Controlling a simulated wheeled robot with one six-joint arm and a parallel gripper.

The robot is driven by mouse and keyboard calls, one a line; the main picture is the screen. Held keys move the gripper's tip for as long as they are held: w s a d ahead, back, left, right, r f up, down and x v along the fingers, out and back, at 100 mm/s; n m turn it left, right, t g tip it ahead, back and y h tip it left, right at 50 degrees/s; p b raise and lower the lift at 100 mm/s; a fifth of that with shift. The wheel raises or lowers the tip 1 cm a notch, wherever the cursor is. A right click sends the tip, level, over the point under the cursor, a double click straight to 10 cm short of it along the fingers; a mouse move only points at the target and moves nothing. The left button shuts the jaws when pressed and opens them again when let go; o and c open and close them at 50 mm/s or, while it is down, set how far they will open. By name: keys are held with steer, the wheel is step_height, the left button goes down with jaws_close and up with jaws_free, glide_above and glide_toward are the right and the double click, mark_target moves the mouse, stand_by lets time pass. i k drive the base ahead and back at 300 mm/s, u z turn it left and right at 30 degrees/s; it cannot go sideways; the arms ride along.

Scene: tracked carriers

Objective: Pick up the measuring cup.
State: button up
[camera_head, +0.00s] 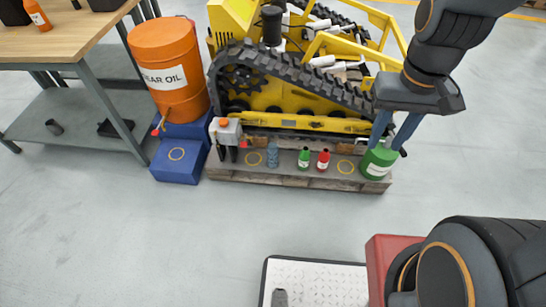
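My gripper (388,143) points down at the right end of the stone ledge, with its two blue fingers apart. The fingers are at the top of a green container (379,162) with a white label and a dark spout on its right. The container stands upright on the ledge and may be the measuring cup; I cannot be sure. Whether the fingers touch it is not clear. Part of its top is hidden by the fingers.
On the ledge (225,172) stand a blue ribbed bottle (272,156), a green bottle (304,158), a red bottle (323,160) and a grey-white can (226,135). A yellow tracked machine (290,100) stands behind. An orange gear oil drum (168,65) is left.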

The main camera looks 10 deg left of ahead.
mark_target(272, 149)
steer(key=u, duration=1.05)
steer(key=i, duration=0.4)
steer(key=z, duration=1)
